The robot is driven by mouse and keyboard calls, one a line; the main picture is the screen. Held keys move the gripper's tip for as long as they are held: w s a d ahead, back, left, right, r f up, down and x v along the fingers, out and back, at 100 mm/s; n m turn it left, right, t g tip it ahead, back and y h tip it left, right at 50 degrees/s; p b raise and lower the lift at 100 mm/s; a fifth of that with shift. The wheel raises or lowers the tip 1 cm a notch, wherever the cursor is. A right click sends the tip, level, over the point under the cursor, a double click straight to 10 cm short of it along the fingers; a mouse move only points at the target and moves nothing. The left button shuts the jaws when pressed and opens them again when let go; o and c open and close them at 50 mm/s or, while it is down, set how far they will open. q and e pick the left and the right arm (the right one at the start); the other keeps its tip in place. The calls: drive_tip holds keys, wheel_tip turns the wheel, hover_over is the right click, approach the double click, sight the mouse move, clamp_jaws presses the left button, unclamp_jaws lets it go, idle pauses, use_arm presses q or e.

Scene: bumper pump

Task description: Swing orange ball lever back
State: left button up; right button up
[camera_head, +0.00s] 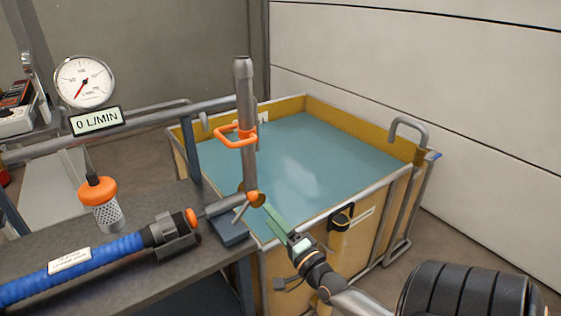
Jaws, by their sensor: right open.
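An orange ball (255,198) sits at the lower part of an upright grey pipe (245,100), above the bench corner. A short metal rod shows just below and left of the ball. My right gripper (268,210) reaches in from the lower right, with its greenish fingers close beside the ball. The fingers are open; I cannot tell whether they touch the ball. Higher on the pipe is an orange loop handle (236,136). My left gripper is not in view.
A yellow-walled tank (392,195) of blue-green liquid stands behind the pipe, with grey rails around it. A blue hose (80,268) and an orange-topped strainer (100,200) are on the left. A gauge (85,82) has a sign (97,121) reading 0 L/MIN.

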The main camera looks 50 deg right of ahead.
drive_tip(key=v, duration=0.3)
drive_tip(key=shift+s, duration=0.15)
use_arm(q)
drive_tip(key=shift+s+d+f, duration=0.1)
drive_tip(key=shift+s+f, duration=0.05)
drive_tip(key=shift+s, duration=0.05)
use_arm(e)
drive_tip(key=s+a+f+n+g+y, duration=0.3)
drive_tip(key=a+f+n, duration=0.35)
drive_tip(key=a, duration=0.35)
drive_tip(key=s+a+f+n+g+y, duration=0.2)
drive_tip(key=s+a+f+n+g, duration=0.2)
drive_tip(key=a+f+n, duration=0.35)
drive_tip(key=s+a+f+n+g+y, duration=0.3)
drive_tip(key=a+f+n, duration=0.3)
drive_tip(key=a, duration=0.6)
use_arm(q)
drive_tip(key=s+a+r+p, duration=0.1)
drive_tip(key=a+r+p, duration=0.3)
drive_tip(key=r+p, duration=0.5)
drive_tip(key=p, duration=0.3)
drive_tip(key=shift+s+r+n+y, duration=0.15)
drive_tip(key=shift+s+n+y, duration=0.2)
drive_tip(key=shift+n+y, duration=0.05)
use_arm(e)
drive_tip(key=s+d+r+h, duration=0.1)
drive_tip(key=d+r, duration=0.3)
drive_tip(key=r, duration=0.6)
drive_tip(key=shift+s+d, duration=0.25)
drive_tip(key=shift+s, duration=0.1)
